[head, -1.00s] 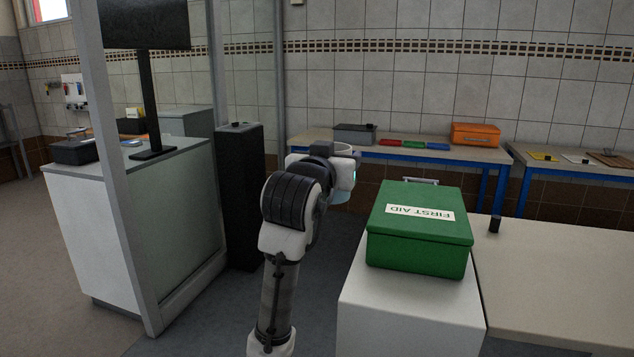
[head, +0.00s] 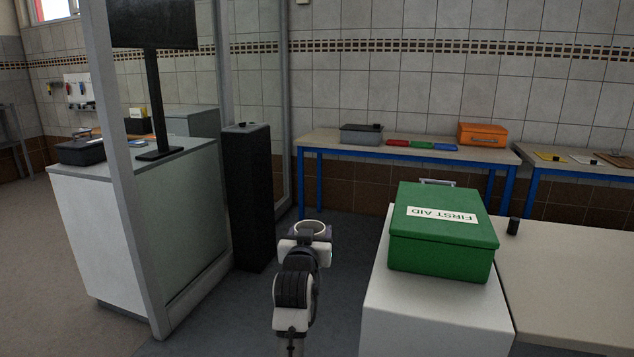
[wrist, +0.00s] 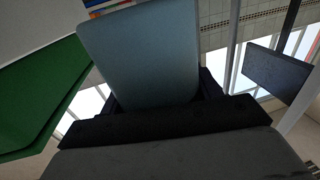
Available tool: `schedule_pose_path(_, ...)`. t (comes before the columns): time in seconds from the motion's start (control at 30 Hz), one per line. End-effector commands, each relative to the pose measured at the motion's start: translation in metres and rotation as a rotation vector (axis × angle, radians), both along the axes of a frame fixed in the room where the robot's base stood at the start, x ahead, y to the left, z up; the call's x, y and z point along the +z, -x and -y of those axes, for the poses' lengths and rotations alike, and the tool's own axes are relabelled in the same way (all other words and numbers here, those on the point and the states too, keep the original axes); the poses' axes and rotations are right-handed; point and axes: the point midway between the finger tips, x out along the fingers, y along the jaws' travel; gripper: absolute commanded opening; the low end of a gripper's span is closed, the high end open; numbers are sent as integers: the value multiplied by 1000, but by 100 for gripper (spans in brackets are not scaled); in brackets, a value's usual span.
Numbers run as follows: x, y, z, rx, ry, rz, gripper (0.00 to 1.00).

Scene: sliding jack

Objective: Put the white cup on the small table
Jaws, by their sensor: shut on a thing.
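The white cup (head: 312,226) shows in the head view as a pale round rim at the end of my arm. My gripper (head: 307,241) is shut on it; the arm hides most of the cup. In the wrist view the cup (wrist: 145,55) is a large pale blue-grey shape between the dark fingers (wrist: 165,112). It is held in the air over the floor, left of a white block-like table (head: 420,315) with a green first aid box on it. A long blue-legged table (head: 330,142) stands farther back. I cannot tell which is the small table.
The green first aid box (head: 442,240) covers much of the white block's top. A tall black box (head: 250,195) and a grey-framed partition (head: 135,190) stand at left. Floor between is clear.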

Motion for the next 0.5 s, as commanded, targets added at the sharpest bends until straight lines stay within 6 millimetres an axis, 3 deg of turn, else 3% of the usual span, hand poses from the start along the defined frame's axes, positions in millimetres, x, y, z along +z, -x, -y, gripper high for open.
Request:
schedule_pose_path(0.03,-30,-2,-2,18,3,-9,30)
schedule_pose_path(0.27,-148,7,-10,100,0,-10,30)
schedule_pose_path(0.5,-263,47,-10,155,0,-8,30)
